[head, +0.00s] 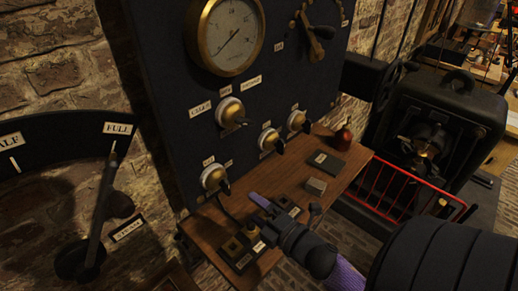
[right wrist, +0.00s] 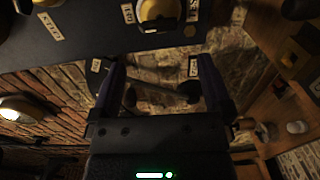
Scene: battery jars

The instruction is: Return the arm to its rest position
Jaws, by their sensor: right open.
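My right gripper (head: 262,206) is over the wooden shelf below the dark panel, with its arm coming in from the lower right. In the right wrist view its two dark fingers stand apart with a gap between the tips (right wrist: 160,64), and nothing is gripped. A dark lever (right wrist: 165,97) shows in that gap against the brick wall, seemingly beyond the fingers. My left gripper is not in view.
The dark panel (head: 165,60) carries a brass gauge (head: 226,36) and several knobs. The wooden shelf (head: 338,183) holds a grey block (head: 315,186), a dark flat box (head: 326,163) and a reddish bottle (head: 343,137). A large lever (head: 99,205) stands at left, near FULL. A red rack (head: 405,190) stands at right.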

